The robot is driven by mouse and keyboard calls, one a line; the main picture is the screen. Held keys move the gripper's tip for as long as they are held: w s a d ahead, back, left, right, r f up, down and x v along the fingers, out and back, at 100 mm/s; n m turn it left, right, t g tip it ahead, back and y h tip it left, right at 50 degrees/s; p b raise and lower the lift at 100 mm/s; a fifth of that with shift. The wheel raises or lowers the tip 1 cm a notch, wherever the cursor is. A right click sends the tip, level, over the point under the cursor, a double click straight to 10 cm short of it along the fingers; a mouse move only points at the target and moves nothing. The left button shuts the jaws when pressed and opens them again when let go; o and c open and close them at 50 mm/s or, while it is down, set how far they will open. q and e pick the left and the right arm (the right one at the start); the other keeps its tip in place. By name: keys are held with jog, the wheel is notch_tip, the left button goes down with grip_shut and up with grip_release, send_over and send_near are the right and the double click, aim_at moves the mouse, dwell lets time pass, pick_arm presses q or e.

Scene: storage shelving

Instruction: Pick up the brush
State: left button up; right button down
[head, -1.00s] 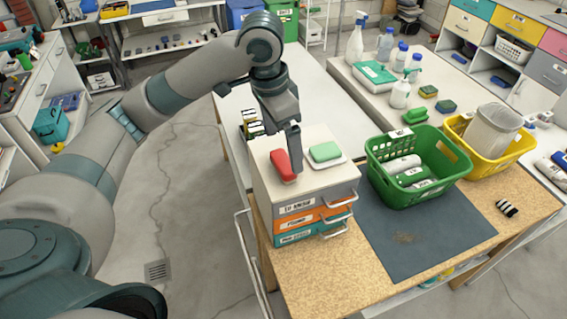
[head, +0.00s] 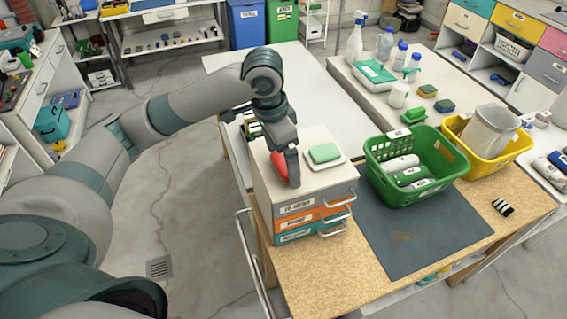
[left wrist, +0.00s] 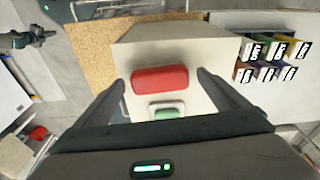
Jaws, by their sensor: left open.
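The red brush (head: 279,162) lies on the pale top of a small drawer unit (head: 313,181); only its smooth red back shows. In the left wrist view the brush (left wrist: 160,78) lies between the two fingers, with a gap on each side. My left gripper (head: 293,168) is open, pointing down over the brush and hiding part of it in the head view. It also shows in the left wrist view (left wrist: 160,80). How far the fingertips are above the top cannot be told.
A green sponge on a white dish (head: 325,154) sits beside the brush. A green basket (head: 415,195) with rolled items stands to the right, before a yellow basket (head: 490,160). A dark mat (head: 410,240) and the front of the table are mostly clear.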

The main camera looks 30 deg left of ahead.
pick_arm(q)
jog(key=shift+f, duration=0.2)
dwell(0.3)
jog(key=c, duration=1.1)
jog(key=shift+c, duration=0.2)
jog(key=shift+r, duration=0.15)
jog(key=shift+w+r+b, duration=0.1)
jog(key=shift+r+b, duration=0.2)
jog(key=shift+r, duration=0.15)
jog(key=r, duration=0.1)
jog(key=r+b, duration=0.1)
jog(key=r, duration=0.1)
jog(key=shift+d+r, duration=0.1)
jog(key=shift+d, duration=0.3)
jog(key=d+r+b, duration=0.2)
jog(key=d+r, duration=0.4)
jog(key=d, duration=0.5)
jog(key=shift+r, duration=0.35)
